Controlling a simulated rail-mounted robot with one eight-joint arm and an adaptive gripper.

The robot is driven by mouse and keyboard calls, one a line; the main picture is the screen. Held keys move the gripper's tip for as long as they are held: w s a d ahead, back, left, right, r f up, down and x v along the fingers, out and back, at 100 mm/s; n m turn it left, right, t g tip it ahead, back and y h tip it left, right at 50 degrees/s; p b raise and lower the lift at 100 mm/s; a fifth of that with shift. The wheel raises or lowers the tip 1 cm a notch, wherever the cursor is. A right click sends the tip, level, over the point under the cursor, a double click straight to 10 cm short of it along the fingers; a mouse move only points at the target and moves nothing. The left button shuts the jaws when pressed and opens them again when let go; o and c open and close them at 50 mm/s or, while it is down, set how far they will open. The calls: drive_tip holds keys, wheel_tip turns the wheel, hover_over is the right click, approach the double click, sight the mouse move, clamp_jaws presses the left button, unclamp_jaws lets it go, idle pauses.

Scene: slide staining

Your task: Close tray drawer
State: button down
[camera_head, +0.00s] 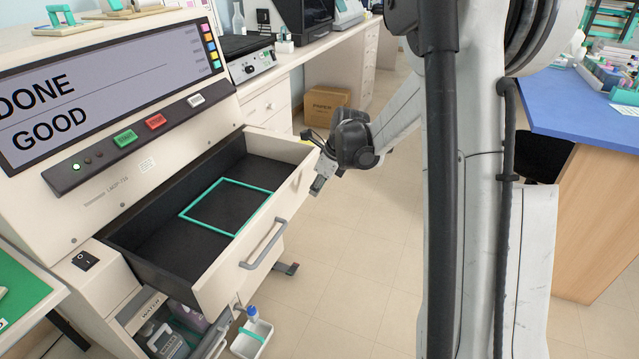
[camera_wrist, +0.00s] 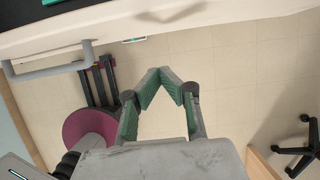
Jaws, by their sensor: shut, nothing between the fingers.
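The tray drawer (camera_head: 205,290) of the white machine is pulled open in the head view. Its dark inside is empty but for a teal square outline (camera_head: 184,216) on the floor. Its grey bar handle (camera_head: 264,248) is on the front panel. My gripper (camera_head: 318,188) is just outside the drawer front, near its far right end, away from the handle. In the wrist view, my gripper (camera_wrist: 161,72) has its fingertips together with nothing between them. The drawer front (camera_wrist: 200,22) crosses the top there, and the handle (camera_wrist: 45,72) is at upper left. Contact with the panel cannot be told.
The machine's screen (camera_head: 110,75) reads "DONE" and "GOOD". Below the drawer are bottles (camera_head: 165,340) and a small white container (camera_head: 252,340). A cardboard box (camera_head: 326,106) stands under the back bench. A blue-topped table (camera_head: 575,110) is at right.

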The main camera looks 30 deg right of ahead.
sight(294, 204)
drive_tip(key=w+a+f, duration=0.1)
drive_tip(key=w, duration=0.1)
drive_tip(key=w+a+f+b, duration=0.1)
drive_tip(key=w+a+f, duration=0.1)
drive_tip(key=shift+a+f, duration=0.2)
drive_tip(key=shift+w, duration=0.1)
